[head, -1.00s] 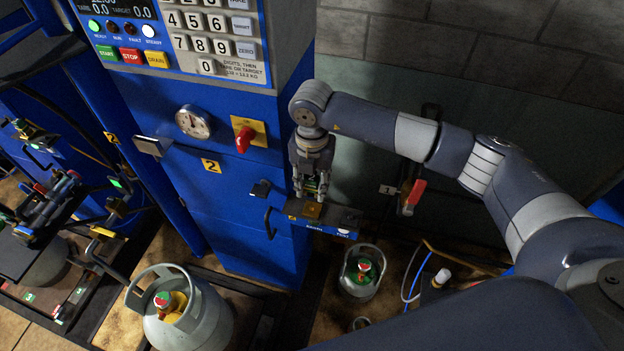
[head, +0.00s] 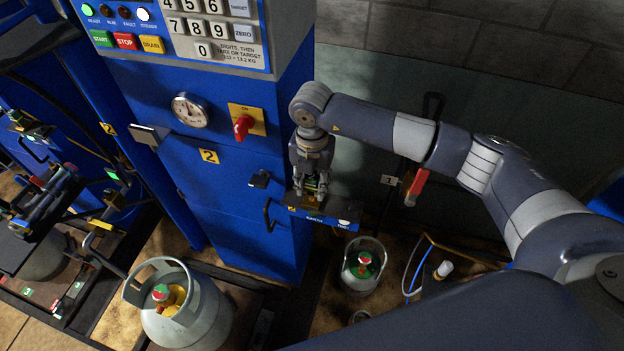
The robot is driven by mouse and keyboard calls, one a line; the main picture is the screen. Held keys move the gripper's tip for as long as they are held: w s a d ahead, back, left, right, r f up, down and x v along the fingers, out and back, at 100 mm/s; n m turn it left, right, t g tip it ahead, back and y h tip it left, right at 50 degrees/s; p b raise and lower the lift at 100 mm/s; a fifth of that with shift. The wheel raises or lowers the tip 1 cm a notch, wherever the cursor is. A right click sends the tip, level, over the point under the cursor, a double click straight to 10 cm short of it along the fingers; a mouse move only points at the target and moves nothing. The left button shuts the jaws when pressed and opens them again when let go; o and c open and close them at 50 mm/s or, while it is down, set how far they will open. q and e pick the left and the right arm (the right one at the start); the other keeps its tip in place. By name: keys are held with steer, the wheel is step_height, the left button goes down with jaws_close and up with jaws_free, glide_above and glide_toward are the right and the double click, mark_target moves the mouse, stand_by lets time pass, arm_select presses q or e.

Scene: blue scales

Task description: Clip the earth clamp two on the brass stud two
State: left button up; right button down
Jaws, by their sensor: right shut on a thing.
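A yellow label sits at the ledge's left end. My left gripper is not in view.
The blue column (head: 180,170) carries a gauge (head: 190,110), a red knob (head: 243,126) and a keypad. A large grey cylinder (head: 200,318) and a small one (head: 363,266) stand below. A red handle (head: 416,184) hangs on the wall at right. Hoses lie at lower right.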

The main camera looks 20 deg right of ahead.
mark_target(312, 197)
steer(key=shift+f+b, duration=0.5)
steer(key=shift+f, duration=0.65)
steer(key=shift+b, duration=0.4)
stand_by(1.3)
steer(key=shift+f+b, duration=0.5)
steer(key=shift+f, duration=0.05)
steer(key=c, duration=1.1)
jaws_free()
step_height(312, 197, up, 12)
steer(key=shift+a+f, duration=0.1)
